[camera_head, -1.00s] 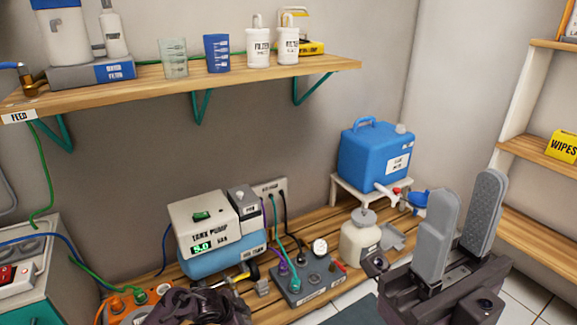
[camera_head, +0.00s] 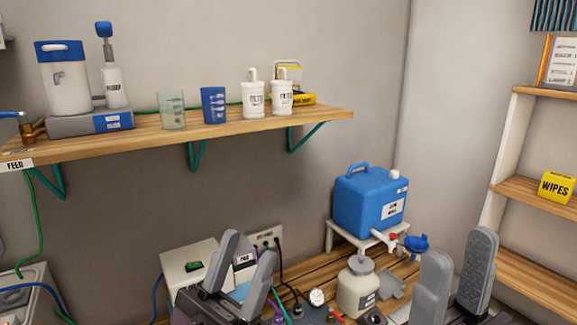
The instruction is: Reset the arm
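My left gripper (camera_head: 242,276) is at the lower middle, in front of the tank pump (camera_head: 185,262). Its two grey fingers stand apart and nothing shows between them. It hides part of the pump and the bench. My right gripper (camera_head: 454,278) is at the lower right, its two fingers pointing up and apart with nothing between them. It is in front of the wooden bench, right of the cream jar (camera_head: 357,288).
A wooden shelf (camera_head: 240,126) holds bottles, cups and two filter canisters (camera_head: 253,99). A blue water container (camera_head: 366,203) stands on a white stand on the bench. A rack at right holds a yellow wipes box (camera_head: 557,187).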

